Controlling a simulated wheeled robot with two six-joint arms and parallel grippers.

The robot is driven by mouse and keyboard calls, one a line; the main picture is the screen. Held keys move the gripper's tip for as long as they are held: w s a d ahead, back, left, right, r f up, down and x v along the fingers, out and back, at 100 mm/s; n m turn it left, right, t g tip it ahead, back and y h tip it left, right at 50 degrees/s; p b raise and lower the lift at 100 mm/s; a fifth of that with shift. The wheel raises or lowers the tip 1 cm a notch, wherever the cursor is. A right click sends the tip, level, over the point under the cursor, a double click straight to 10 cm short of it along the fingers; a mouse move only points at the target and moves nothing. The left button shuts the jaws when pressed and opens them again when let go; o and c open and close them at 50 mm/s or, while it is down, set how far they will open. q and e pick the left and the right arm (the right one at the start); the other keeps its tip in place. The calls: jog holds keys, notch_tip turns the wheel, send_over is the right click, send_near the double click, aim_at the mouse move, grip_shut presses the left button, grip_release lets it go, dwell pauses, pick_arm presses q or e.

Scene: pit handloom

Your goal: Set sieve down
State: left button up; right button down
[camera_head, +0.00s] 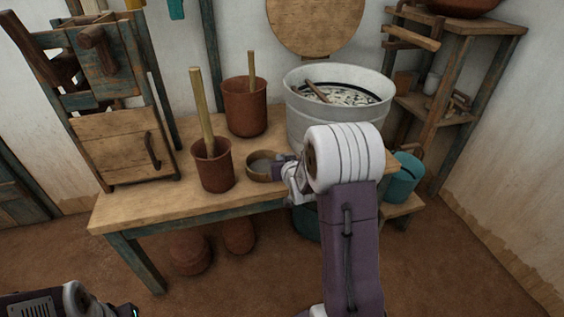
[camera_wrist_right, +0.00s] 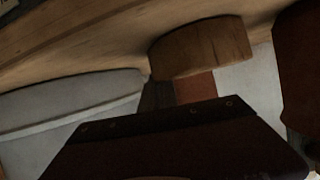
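The sieve (camera_head: 251,171) is a small, shallow round wooden hoop with a greyish inside. In the head view it is at the front of the wooden table (camera_head: 145,205), right of the front brown pot. My right gripper (camera_head: 279,168) is at its right rim, and my wrist hides part of that side. In the right wrist view the sieve's wooden rim (camera_wrist_right: 205,47) meets my dark fingers (camera_wrist_right: 158,95), which appear closed on it. I cannot tell whether the sieve touches the tabletop. My left arm shows at the bottom left of the head view; its fingers are outside the picture.
Brown pots with sticks, a front one (camera_head: 216,172) and a back one (camera_head: 245,108), stand close to the sieve. A large metal tub (camera_head: 305,118) stands behind my right arm. A wooden press-like frame (camera_head: 118,150) takes the table's left end. A teal bucket (camera_head: 404,182) is at right.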

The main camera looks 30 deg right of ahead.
jog(key=shift+f, duration=0.2)
jog(key=c, duration=1.6)
grip_release()
jog(key=shift+r, duration=0.1)
jog(key=shift+r, duration=0.1)
jog(key=shift+s+r, duration=0.15)
jog(key=shift+r, duration=0.05)
jog(key=p+v, duration=0.2)
jog(key=v, duration=0.3)
jog(key=shift+r, duration=0.1)
jog(key=b+v, duration=0.6)
jog(key=shift+s+b, duration=0.3)
jog(key=shift+b, duration=0.1)
